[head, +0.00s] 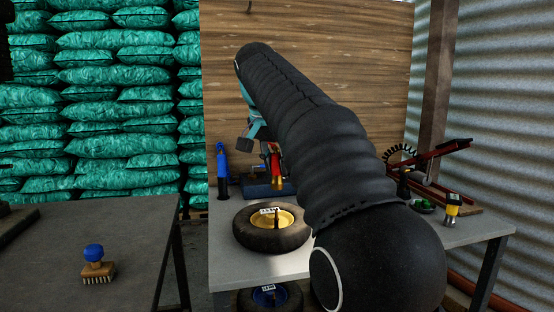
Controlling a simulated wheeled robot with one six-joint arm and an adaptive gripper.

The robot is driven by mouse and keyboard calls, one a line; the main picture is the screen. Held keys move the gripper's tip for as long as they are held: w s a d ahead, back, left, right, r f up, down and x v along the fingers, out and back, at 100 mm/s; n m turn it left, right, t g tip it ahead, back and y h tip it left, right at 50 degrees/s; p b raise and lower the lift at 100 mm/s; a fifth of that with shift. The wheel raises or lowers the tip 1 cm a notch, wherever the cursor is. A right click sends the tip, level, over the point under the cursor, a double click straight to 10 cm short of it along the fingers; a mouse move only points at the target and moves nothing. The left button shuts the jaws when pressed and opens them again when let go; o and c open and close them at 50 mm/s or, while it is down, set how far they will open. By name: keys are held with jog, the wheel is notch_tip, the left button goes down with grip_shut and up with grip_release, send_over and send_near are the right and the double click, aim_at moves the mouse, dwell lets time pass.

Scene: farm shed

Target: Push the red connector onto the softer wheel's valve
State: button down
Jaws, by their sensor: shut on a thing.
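The red connector (275,158), with a brass lower end, hangs upright beneath my arm, above and behind the yellow-hubbed wheel (245,234). My gripper (262,147) is shut on the red connector; the arm hides part of the grip. This wheel lies flat on the grey table, with a dark upright valve (276,224) and a small white label on its hub. The connector appears apart from the valve. A blue-hubbed wheel (270,296) lies lower down, partly cut off by the frame. I cannot tell from this view which wheel is softer.
A blue connector (222,162) stands at the table's back left, beside a blue unit (256,188). A brush (97,266) lies on the left table.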

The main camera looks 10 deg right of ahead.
aim_at(274, 187)
jog(key=shift+f+b, duration=1.3)
jog(key=shift+f, duration=0.55)
jog(key=shift+s+a+f, duration=0.1)
jog(key=shift+f, duration=0.15)
jog(key=shift+f+b, duration=0.85)
jog(key=shift+f, duration=1)
dwell(1.6)
jog(key=shift+c, duration=1.4)
grip_release()
